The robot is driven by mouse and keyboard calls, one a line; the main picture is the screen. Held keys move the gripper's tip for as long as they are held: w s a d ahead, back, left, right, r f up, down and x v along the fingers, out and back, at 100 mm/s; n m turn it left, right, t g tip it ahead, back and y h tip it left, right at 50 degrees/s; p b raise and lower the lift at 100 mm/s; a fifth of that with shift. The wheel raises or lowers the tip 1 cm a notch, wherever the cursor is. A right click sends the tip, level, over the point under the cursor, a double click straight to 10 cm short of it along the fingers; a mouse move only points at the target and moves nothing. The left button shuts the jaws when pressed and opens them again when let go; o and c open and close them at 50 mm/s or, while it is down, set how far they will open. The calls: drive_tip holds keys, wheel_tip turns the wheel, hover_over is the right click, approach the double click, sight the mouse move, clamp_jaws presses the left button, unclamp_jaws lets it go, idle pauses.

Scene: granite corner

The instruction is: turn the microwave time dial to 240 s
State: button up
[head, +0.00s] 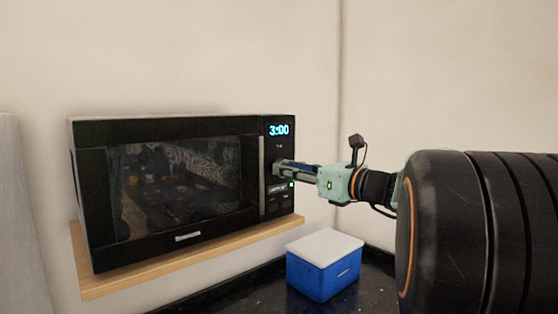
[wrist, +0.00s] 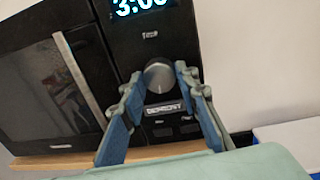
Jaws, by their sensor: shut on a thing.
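The black microwave (head: 180,185) stands against the wall with its door shut. Its display (head: 279,130) reads 3:00; in the wrist view the display (wrist: 138,5) is partly cut off. The time dial (wrist: 159,74) is a round grey knob below the display, and my gripper hides it in the head view. My gripper (head: 280,168) reaches the control panel from the right. In the wrist view its two blue-padded fingers (wrist: 158,82) are shut on the dial, one on each side. A label strip and buttons show below the dial.
The microwave rests on a wooden shelf (head: 170,262). A blue box with a white lid (head: 322,275) stands on the dark counter (head: 245,298) below and to the right. The wall corner is behind my arm.

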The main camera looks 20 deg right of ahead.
drive_tip(key=shift+a+m+t+p, duration=0.1)
drive_tip(key=shift+m+t+p, duration=0.3)
drive_tip(key=shift+m+p, duration=2.95)
drive_tip(key=m+b, duration=0.3)
drive_tip(key=shift+m, duration=0.25)
drive_tip(key=o, duration=1.2)
drive_tip(key=shift+c, duration=0.2)
drive_tip(key=shift+s, duration=0.1)
drive_tip(key=r+v, duration=0.1)
drive_tip(key=v, duration=1)
drive_tip(key=shift+s+f, duration=0.45)
drive_tip(key=shift+f, duration=0.05)
